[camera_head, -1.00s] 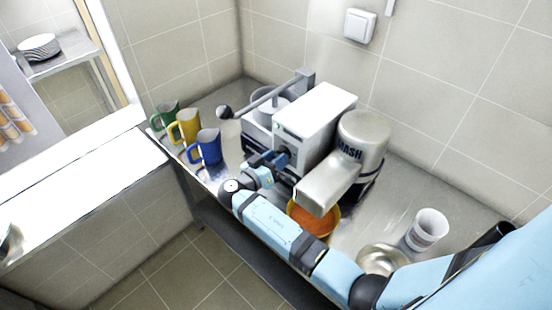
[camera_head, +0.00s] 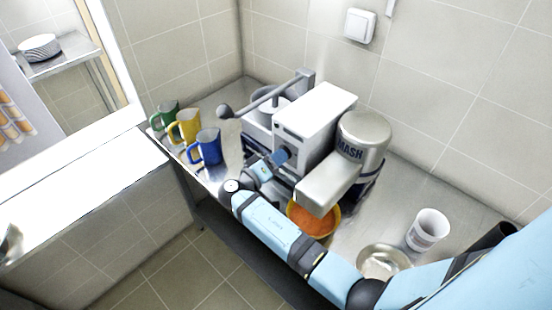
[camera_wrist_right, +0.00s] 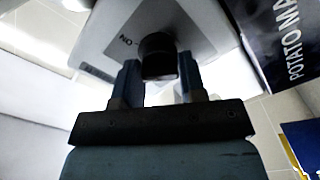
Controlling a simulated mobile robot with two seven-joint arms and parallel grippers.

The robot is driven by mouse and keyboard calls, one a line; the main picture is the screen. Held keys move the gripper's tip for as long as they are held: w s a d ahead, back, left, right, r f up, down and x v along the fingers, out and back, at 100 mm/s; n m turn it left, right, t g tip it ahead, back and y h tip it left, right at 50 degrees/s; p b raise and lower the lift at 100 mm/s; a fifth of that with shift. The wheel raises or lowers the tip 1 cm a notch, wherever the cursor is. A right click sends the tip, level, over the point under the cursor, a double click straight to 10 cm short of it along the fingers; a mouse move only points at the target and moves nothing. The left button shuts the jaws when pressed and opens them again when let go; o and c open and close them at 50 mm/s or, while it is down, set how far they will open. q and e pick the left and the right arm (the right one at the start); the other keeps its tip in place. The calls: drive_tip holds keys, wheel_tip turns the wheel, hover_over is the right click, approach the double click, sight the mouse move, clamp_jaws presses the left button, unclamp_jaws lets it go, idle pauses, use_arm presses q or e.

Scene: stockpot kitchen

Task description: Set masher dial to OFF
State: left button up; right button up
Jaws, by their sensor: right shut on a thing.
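The masher is a white box housing (camera_head: 312,115) joined to a metal cylinder (camera_head: 362,140) marked MASH. In the right wrist view, a dark round dial (camera_wrist_right: 158,56) sits on the pale front panel (camera_wrist_right: 110,30), with an ON label beside it on the left. My right gripper (camera_head: 282,157) is at the front face of the housing. In the wrist view its two blue fingers (camera_wrist_right: 159,80) stand on either side of the dial, shut on it. The dial's pointer is not readable. My left gripper is not in view.
An orange-filled bowl (camera_head: 313,222) stands under the masher's spout. Green, yellow (camera_head: 186,127) and blue (camera_head: 206,148) mugs stand at the left. A white cup (camera_head: 428,229) and a metal bowl (camera_head: 383,262) stand at the right. A lever arm (camera_head: 265,98) reaches over the counter behind.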

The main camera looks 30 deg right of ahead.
drive_tip(key=shift+r+n+p, duration=0.1)
drive_tip(key=shift+n+p, duration=1.05)
drive_tip(key=shift+n, duration=2.35)
drive_tip(key=shift+d, duration=0.1)
drive_tip(key=o, duration=0.9)
